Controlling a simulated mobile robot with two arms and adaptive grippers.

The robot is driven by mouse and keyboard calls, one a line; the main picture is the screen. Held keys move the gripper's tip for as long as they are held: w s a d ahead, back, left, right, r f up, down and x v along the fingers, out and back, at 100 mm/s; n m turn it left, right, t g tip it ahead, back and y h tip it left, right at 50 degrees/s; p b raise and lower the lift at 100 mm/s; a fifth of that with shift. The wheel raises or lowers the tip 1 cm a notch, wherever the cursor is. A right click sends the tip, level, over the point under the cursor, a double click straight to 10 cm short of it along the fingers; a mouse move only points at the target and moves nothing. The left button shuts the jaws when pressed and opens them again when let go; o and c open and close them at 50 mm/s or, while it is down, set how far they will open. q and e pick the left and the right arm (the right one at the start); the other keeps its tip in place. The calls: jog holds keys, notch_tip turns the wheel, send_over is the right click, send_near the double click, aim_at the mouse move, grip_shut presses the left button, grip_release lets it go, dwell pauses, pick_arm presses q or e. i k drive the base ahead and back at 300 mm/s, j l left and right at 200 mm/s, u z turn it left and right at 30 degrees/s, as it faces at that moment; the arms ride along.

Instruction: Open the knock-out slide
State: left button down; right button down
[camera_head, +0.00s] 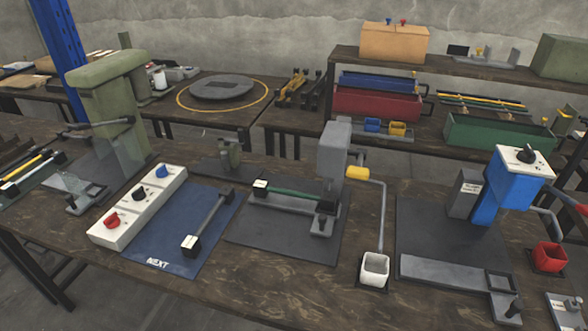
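No part is plainly labelled as the knock-out slide, so I cannot tell for certain which it is. The blue press (498,190) at right stands on a dark plate with a long flat grey bar (440,271) in front. A small grey block with a black knob (513,307) sits at that bar's right end. The grey press (333,160) in the middle has a low grey fixture (322,226) at its foot; a green rod (293,193) lies across it. The green press (105,100) at left has a grey fixture (82,190) before it. Neither gripper is in view.
A white box with red, black and blue knobs (138,208) and a blue mat marked NEXT (170,250) holding a grey rod (210,218) lie left of centre. A white cup (375,268) and red cup (549,257) stand beside the presses. Shelves with bins stand behind.

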aim_at(322, 225)
jog(key=k+j+z, duration=0.15)
jog(key=j+z, duration=0.2)
jog(key=k+j+z, duration=0.2)
jog(key=z, duration=0.15)
jog(key=k+j+z, duration=0.35)
jog(key=i+l, duration=0.05)
jog(key=i, duration=0.05)
